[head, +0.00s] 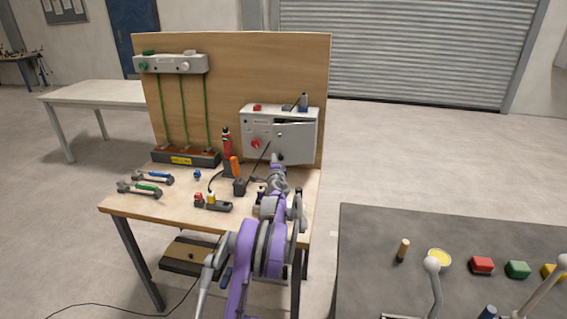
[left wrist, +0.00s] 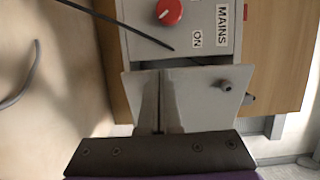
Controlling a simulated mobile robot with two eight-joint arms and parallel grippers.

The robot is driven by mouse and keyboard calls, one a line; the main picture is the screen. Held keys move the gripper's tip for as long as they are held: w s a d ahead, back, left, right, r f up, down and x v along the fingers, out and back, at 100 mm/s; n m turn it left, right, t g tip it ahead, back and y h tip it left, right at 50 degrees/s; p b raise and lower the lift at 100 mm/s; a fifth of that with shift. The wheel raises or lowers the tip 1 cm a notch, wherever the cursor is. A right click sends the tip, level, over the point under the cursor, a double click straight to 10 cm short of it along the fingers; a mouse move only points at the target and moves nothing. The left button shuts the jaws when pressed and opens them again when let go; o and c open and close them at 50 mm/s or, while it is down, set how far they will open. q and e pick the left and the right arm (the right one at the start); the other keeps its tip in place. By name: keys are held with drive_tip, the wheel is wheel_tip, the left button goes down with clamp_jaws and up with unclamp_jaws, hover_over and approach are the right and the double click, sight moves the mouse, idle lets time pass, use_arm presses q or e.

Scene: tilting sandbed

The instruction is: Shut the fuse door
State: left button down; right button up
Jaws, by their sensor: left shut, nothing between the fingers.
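The fuse door (head: 294,143) is a light grey panel on the right part of the grey fuse box (head: 246,122). It stands ajar, with a dark gap along its top edge in the head view. In the left wrist view the fuse door (left wrist: 200,90) stands out from the box, with a small grey knob (left wrist: 226,85) on it. My left gripper (head: 276,160) is shut and empty, at the lower left of the door. In the left wrist view its fingers (left wrist: 158,80) overlap the door; I cannot tell whether they touch. My right gripper is out of view.
The box carries a red rotary knob (head: 256,143) and a MAINS label (left wrist: 222,25). A wooden backboard (head: 230,60) stands behind. Wrenches (head: 140,188) and small parts lie on the workbench (head: 160,208). A dark table (head: 360,240) with levers is at the right.

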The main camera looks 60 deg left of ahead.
use_arm(q)
drive_tip(key=shift+s+p+x, duration=0.15)
drive_tip(key=shift+p+x, duration=0.2)
drive_tip(key=shift+x, duration=0.65)
drive_tip(key=shift+s+p+x, duration=0.2)
drive_tip(key=shift+p+x, duration=0.1)
drive_tip(key=shift+x, duration=0.65)
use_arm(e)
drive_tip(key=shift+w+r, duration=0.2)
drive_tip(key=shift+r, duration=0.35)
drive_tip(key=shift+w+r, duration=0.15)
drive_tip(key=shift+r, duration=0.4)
use_arm(q)
drive_tip(key=shift+a, duration=0.2)
drive_tip(key=shift+w+d, duration=0.1)
